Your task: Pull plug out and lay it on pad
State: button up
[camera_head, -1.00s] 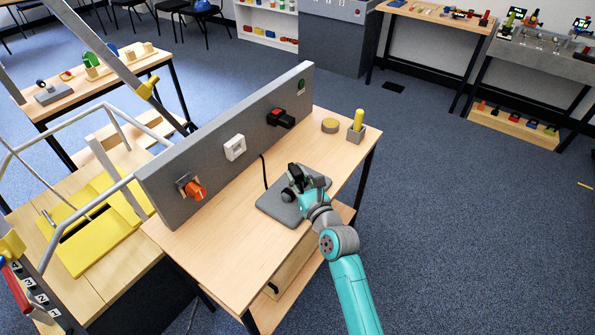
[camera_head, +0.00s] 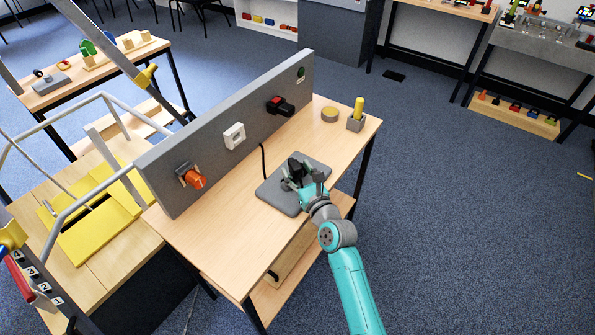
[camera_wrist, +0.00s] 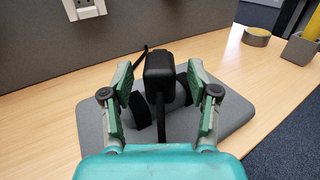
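The black plug (camera_head: 295,166) is at the grey pad (camera_head: 273,198) on the wooden table, with a black cord running to its left. In the wrist view, the plug (camera_wrist: 160,68) is between the two fingers of my gripper (camera_wrist: 160,82), with gaps on both sides. My gripper (camera_head: 304,177) is open and low over the pad. The plug's lower part is partly hidden, so its contact with the pad is unclear. The white socket (camera_head: 234,136) on the grey panel has nothing in it; its edge shows in the wrist view (camera_wrist: 85,8).
The upright grey panel (camera_head: 215,158) carries an orange knob (camera_head: 196,179) and a black-red switch (camera_head: 280,105). A yellow round roll (camera_head: 330,114) and a grey holder (camera_head: 356,124) with a yellow stick stand at the table's far right. The front left tabletop is clear.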

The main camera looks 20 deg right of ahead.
jog(key=s+d, duration=0.1)
jog(key=s, duration=1.1)
jog(key=shift+d, duration=0.15)
jog(key=shift+f, duration=0.1)
dwell(0.4)
jog(key=s+f+n+g+h, duration=0.1)
jog(key=s+f+n, duration=0.2)
jog(key=s+n, duration=0.55)
jog(key=s+f+n+g+h, duration=0.1)
jog(key=s+f+n, duration=0.35)
jog(key=s, duration=0.75)
jog(key=s+a+r+n, duration=0.1)
jog(key=s+r+n, duration=0.3)
jog(key=s+n, duration=0.6)
jog(key=s+a+r+n+g, duration=0.1)
jog(key=s+r+n, duration=0.3)
jog(key=s+n, duration=0.6)
jog(key=shift+r+n, duration=0.3)
jog(key=shift+n, duration=0.6)
